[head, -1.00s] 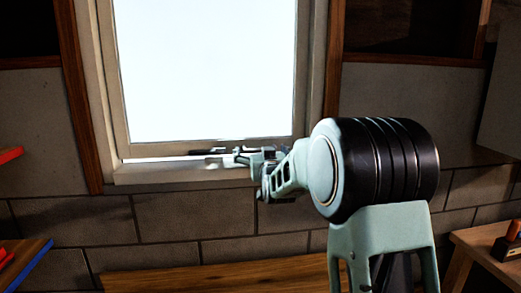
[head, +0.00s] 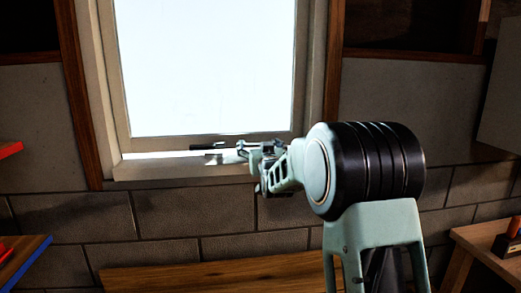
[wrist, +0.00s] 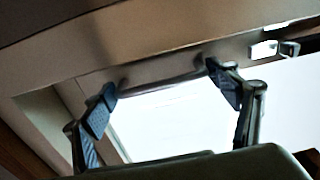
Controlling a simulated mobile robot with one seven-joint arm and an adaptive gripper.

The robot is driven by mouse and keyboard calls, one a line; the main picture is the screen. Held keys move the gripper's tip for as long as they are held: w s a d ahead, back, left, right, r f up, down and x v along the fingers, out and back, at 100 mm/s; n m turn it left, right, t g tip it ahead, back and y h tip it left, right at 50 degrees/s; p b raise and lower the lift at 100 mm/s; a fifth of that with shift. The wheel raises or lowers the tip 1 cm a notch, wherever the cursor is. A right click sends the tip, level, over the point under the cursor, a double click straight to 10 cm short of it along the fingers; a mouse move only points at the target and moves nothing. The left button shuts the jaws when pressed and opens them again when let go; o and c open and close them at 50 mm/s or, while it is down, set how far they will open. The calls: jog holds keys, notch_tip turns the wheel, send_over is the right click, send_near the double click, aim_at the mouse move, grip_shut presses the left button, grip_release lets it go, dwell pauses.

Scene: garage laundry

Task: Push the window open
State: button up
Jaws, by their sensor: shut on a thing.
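The window (head: 212,70) has a pale sash (head: 160,145) around a bright pane. A bright gap (head: 140,155) shows between the sash's lower edge and the sill. My gripper (head: 212,152) is at the bottom of the sash, reaching in from the right.
The window sill (head: 150,171) runs just below my gripper, above a block wall (head: 195,212). Wooden posts (head: 80,90) flank the window frame. A metal latch (wrist: 275,48) shows at the right in the wrist view. A wooden surface (head: 200,275) lies below.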

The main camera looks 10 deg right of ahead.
aim_at(258, 141)
jog(key=w+b, duration=0.1)
jog(key=w, duration=0.1)
jog(key=w+b, duration=0.1)
jog(key=w, duration=0.1)
jog(key=shift+f+t, duration=0.2)
jog(key=shift+t, duration=0.2)
jog(key=shift+w+r, duration=0.2)
jog(key=shift+w, duration=0.1)
jog(key=o, duration=1.7)
jog(key=shift+s+f, duration=0.1)
jog(key=shift+s, duration=0.05)
jog(key=s, duration=0.4)
jog(key=s+f, duration=0.1)
jog(key=s, duration=0.6)
jog(key=shift+s+f, duration=0.15)
jog(key=shift+s, duration=0.2)
